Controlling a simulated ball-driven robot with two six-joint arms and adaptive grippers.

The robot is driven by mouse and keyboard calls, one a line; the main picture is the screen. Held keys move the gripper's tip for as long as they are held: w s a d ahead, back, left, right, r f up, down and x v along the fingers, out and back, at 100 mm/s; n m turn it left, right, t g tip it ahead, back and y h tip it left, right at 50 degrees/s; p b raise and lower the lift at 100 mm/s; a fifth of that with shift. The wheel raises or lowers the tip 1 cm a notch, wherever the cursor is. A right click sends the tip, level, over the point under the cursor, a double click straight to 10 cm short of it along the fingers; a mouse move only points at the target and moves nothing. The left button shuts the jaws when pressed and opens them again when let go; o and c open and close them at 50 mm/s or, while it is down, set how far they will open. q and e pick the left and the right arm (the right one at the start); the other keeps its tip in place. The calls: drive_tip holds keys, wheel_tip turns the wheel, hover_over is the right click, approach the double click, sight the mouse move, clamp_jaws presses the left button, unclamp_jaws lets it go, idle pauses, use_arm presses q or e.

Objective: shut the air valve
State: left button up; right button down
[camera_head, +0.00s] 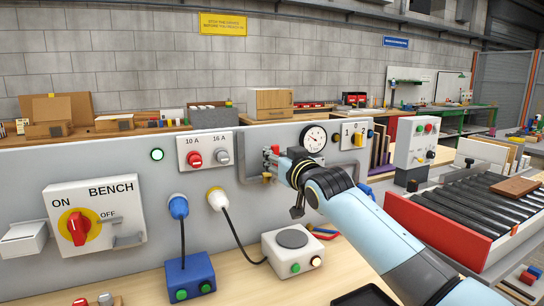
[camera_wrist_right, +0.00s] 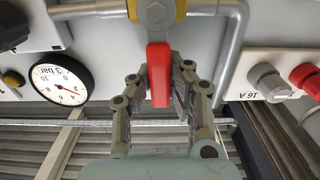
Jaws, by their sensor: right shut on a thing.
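The air valve has a brass body (camera_wrist_right: 155,12) on a grey pipe (camera_wrist_right: 95,8) and a red lever (camera_wrist_right: 159,75). In the right wrist view the lever extends from the body towards my gripper and lies crosswise to the pipe. My right gripper (camera_wrist_right: 162,82) is shut on the red lever, with one finger on each side. In the head view my right gripper (camera_head: 277,166) is at the panel, and it hides most of the valve; a bit of red lever (camera_head: 275,150) shows. My left gripper is not in view.
A round pressure gauge (camera_head: 314,138) sits right of the valve, with its needle off zero. A red rotary switch (camera_head: 78,227), plugged cables and a white box (camera_head: 292,252) are further left and below. A roller conveyor (camera_head: 455,205) stands right.

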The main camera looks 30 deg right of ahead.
drive_tip(key=shift+f, duration=0.2)
idle(0.3)
drive_tip(key=c, duration=1.2)
unclamp_jaws()
drive_tip(key=shift+r, duration=0.1)
drive_tip(key=shift+s, duration=0.15)
drive_tip(key=s, duration=1.1)
drive_tip(key=shift+s+a, duration=0.3)
drive_tip(key=shift+s, duration=0.1)
